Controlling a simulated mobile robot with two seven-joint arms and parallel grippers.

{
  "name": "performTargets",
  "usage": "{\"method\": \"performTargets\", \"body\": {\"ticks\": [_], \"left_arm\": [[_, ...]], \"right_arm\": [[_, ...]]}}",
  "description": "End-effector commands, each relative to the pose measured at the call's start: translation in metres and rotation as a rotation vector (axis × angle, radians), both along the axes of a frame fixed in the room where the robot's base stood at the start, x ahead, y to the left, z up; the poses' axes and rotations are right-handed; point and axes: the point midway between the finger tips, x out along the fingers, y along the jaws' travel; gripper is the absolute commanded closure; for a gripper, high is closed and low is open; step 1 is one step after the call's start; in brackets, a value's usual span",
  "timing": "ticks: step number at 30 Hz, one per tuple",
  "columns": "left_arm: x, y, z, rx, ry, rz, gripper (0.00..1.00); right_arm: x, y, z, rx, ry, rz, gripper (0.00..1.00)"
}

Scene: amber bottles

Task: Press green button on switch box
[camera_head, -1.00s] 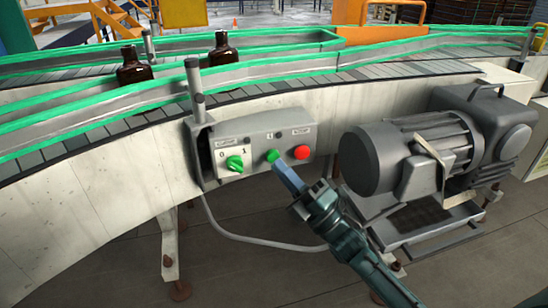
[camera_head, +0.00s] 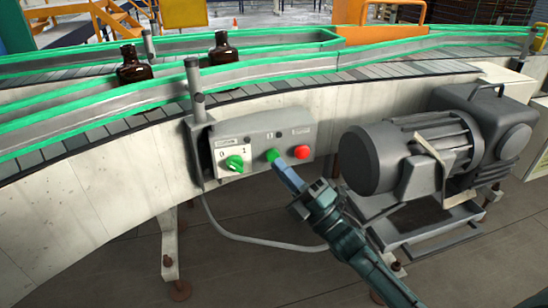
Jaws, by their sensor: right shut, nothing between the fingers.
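The grey switch box (camera_head: 228,132) is mounted on the side of the conveyor. Its green button (camera_head: 272,155) is in the middle of the front face, between a green rotary switch (camera_head: 235,163) marked 0 and 1 on the left and a red button (camera_head: 302,152) on the right. My right gripper (camera_head: 278,165) comes up from the lower right, shut and empty, its blue-grey fingertips at the lower edge of the green button. I cannot tell whether they touch it. My left gripper is not in view.
A large grey motor (camera_head: 395,155) stands close to the right of my right arm. Two amber bottles (camera_head: 133,66) (camera_head: 223,48) stand on the conveyor (camera_head: 340,92) between green-edged rails. A grey cable (camera_head: 250,239) hangs below the box.

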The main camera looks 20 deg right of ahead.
Motion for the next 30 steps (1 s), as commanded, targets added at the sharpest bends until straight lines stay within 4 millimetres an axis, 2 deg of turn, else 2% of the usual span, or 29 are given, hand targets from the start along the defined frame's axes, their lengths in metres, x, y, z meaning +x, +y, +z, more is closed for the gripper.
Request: {"method": "performTargets", "body": {"ticks": [5, 30], "left_arm": [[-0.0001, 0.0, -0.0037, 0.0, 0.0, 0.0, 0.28], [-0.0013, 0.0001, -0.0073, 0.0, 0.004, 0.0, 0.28]], "right_arm": [[0.0062, 0.0002, -0.0003, 0.002, 0.0, 0.0, 1.0], [0.0118, 0.0005, -0.0001, 0.001, -0.001, 0.0, 1.0]]}}
